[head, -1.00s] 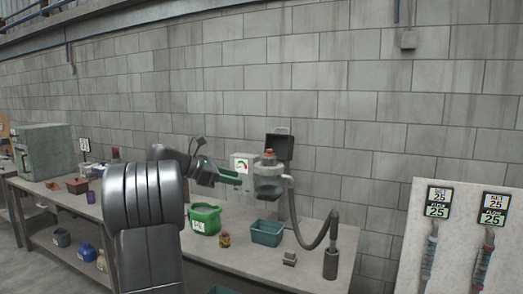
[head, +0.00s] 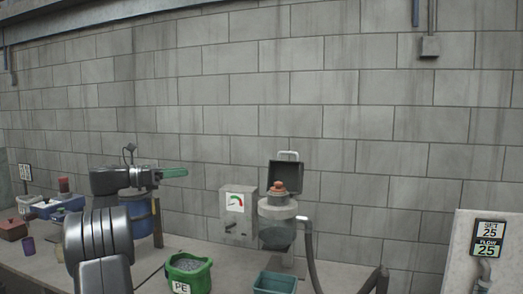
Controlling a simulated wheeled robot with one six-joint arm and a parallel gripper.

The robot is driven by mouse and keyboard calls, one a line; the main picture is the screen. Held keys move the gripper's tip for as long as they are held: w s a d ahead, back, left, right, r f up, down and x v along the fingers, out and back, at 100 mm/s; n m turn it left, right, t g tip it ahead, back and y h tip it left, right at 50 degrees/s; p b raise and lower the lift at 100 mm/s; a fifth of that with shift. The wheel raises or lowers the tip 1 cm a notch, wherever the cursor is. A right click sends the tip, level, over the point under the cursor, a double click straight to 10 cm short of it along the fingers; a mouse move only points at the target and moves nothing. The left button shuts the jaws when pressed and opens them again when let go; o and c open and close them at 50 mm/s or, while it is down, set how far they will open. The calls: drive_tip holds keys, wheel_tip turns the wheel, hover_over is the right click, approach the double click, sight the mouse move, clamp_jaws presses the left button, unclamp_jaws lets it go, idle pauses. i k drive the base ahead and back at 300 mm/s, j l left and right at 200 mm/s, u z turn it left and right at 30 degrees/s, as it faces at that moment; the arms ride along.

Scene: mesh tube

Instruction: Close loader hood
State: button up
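The loader (head: 275,234) is a grey rounded vessel above the back of the bench, with an orange-red piece (head: 279,187) at its top. Its dark hood (head: 286,172) stands open, raised upright behind the top, with a pale handle (head: 288,156) on its upper edge. My gripper (head: 184,172) has green fingers pointing right. In the picture it is left of the loader and level with the hood, apart from both. The fingers show edge-on, so I cannot tell whether they are open.
A gauge box (head: 238,216) stands left of the loader. A green bucket of grey pellets (head: 190,273) and a teal bin (head: 275,284) are in front. A dark hose (head: 312,262) hangs from the loader's right. A blue container (head: 140,217) is behind my arm.

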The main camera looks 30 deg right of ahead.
sight(289, 172)
drive_tip(key=i+j+z, duration=0.1)
drive_tip(key=i, duration=0.35)
drive_tip(key=i+j+z, duration=0.1)
drive_tip(key=i, duration=0.35)
drive_tip(key=i+j+z, duration=0.1)
drive_tip(key=i, duration=0.3)
drive_tip(key=i+j, duration=0.25)
drive_tip(key=i, duration=0.2)
drive_tip(key=z, duration=1.1)
